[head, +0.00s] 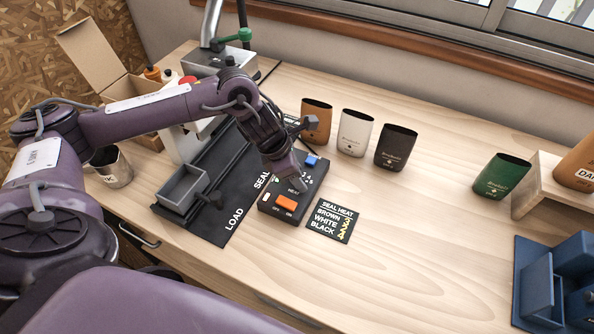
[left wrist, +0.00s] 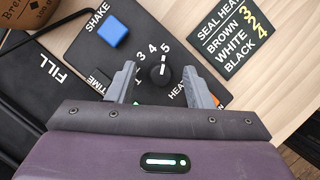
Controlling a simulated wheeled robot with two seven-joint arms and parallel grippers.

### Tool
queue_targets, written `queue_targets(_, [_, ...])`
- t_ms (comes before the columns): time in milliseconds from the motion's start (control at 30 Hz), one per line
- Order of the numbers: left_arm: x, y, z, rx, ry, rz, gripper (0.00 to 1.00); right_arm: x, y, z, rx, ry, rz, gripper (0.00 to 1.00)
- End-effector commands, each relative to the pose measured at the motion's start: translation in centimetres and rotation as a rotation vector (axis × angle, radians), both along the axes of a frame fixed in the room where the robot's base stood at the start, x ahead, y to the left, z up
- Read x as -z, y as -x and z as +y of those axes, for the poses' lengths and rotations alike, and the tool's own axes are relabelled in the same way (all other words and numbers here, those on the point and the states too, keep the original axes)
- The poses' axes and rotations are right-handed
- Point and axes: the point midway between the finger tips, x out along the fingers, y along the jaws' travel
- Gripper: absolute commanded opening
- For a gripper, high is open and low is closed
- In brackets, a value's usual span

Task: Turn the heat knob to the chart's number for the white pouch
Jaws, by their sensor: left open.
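The dark heat knob (left wrist: 160,72) sits on the black control panel among the numbers 1 to 5. Its small white mark appears to face the 4 and 5 side; I cannot tell the exact number. My left gripper (left wrist: 162,88) is open, its fingers on either side of the knob; contact is unclear. In the head view my left gripper (head: 285,170) covers the knob. The seal heat chart (left wrist: 233,36) reads brown 3, white 2, black 4; it also lies right of the panel in the head view (head: 333,221). The white pouch (head: 355,132) stands upright behind.
An orange switch (head: 286,203) and a blue button (head: 312,160) are on the panel. A brown pouch (head: 316,120) and a black pouch (head: 396,147) flank the white one. A green pouch (head: 502,175) stands further right.

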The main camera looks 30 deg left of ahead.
Motion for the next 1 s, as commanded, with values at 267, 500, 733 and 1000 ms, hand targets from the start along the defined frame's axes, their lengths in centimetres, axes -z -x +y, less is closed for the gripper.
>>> queue_targets(267, [0.02, 0.01, -0.02, 0.000, 0.000, 0.000, 0.35, 0.03, 0.13, -0.13, 0.000, 0.001, 0.002, 0.26])
queue_targets(500, [0.00, 0.01, -0.01, 0.000, 0.000, 0.000, 0.04, 0.06, 0.39, -0.15, 0.001, 0.002, 0.006, 0.26])
queue_targets(733, [-0.01, 0.02, -0.02, -0.016, 0.000, 0.000, 0.03, 0.11, 0.51, -0.16, 0.001, 0.003, 0.008, 0.26])
queue_targets(1000, [0.01, 0.09, -0.10, -0.138, 0.000, -0.001, 0.03, 0.31, 0.54, -0.15, 0.001, 0.003, 0.009, 0.26])
